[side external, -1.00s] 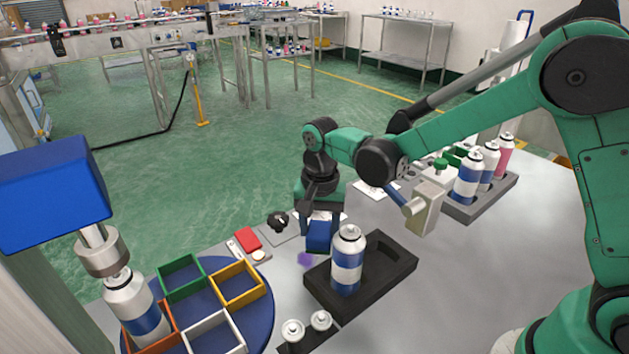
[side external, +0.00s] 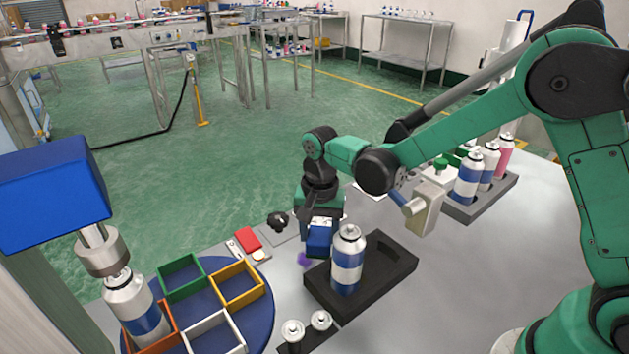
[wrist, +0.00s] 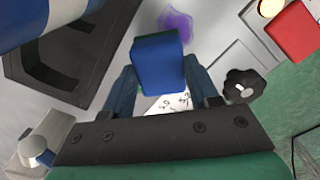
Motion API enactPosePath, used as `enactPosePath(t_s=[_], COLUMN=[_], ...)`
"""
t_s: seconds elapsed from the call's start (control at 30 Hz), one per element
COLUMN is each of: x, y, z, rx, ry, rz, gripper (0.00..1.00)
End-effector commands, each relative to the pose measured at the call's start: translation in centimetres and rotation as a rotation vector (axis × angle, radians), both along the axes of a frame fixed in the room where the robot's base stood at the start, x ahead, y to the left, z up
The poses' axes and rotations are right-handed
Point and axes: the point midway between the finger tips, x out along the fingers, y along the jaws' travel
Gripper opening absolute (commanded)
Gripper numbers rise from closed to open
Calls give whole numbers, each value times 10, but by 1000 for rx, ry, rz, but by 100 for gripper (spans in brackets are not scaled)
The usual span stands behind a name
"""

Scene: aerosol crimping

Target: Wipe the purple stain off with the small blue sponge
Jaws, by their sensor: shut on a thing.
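The small blue sponge (side external: 318,241) is held between the fingers of my gripper (side external: 320,232), which is shut on it. In the wrist view the sponge (wrist: 158,65) sits between the two dark fingers of my gripper (wrist: 160,82). The purple stain (side external: 303,259) is on the grey bench, just left of and nearer the camera than the sponge. In the wrist view the stain (wrist: 175,22) shows just beyond the sponge's far edge, close to it. Whether the sponge touches the bench is hard to tell.
A dark tray (side external: 388,262) holding a blue-and-white can (side external: 347,268) stands close to the right of the stain. A black knob (side external: 278,221) and a red button (side external: 248,239) lie to the left. A blue turntable (side external: 262,311) with coloured square holders is at front left.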

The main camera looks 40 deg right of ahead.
Motion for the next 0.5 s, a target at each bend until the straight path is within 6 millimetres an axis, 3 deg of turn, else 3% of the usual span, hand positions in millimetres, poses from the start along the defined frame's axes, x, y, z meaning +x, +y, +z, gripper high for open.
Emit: enactPosePath(t_s=[0.5], x=[0], y=[2], z=[-7], rx=[0], ry=[0], rz=[1], gripper=[11])
